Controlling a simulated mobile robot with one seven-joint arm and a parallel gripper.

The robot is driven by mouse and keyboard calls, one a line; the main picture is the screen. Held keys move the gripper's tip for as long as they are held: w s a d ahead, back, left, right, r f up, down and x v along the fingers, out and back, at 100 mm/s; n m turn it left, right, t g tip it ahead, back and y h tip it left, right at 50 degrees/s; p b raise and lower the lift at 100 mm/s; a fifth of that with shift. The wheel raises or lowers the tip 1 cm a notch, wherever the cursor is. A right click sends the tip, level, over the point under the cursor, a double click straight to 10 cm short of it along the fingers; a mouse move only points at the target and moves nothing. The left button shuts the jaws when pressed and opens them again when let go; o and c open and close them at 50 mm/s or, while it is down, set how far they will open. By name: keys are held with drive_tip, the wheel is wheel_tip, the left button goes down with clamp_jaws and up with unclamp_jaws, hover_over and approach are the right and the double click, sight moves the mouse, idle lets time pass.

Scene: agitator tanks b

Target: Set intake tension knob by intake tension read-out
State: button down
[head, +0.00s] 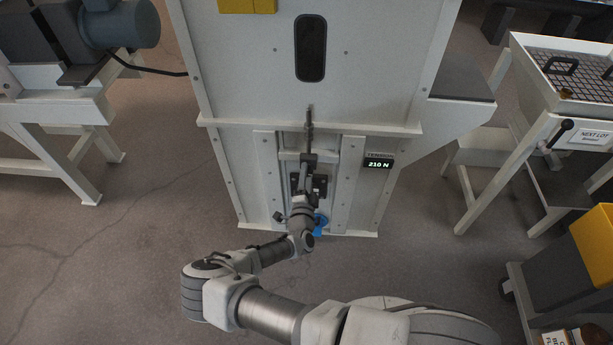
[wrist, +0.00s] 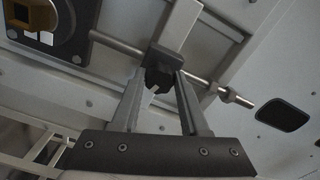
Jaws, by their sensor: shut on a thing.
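The tension read-out (head: 377,164) is a small dark display on the right of the pale machine front, and it shows 210 N. My gripper (head: 308,162) is at the recessed channel in the middle of that front, left of the read-out. In the wrist view my gripper (wrist: 159,84) has its two fingers on either side of a small dark knob (wrist: 157,60) and is shut on it. The knob sits by a metal rod (wrist: 212,86) that runs across the pale panel. The fingers hide part of the knob, so its turn angle cannot be read.
The pale cabinet (head: 240,80) has a dark oval window (head: 310,48) above the channel. A blue part (head: 320,223) shows low beside my arm. A grid-topped table (head: 572,75) stands at right, a white bench (head: 50,110) at left. Floor between is open.

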drive_tip(key=shift+n, duration=0.6)
drive_tip(key=shift+n, duration=0.3)
drive_tip(key=shift+c, duration=2.1)
unclamp_jaws()
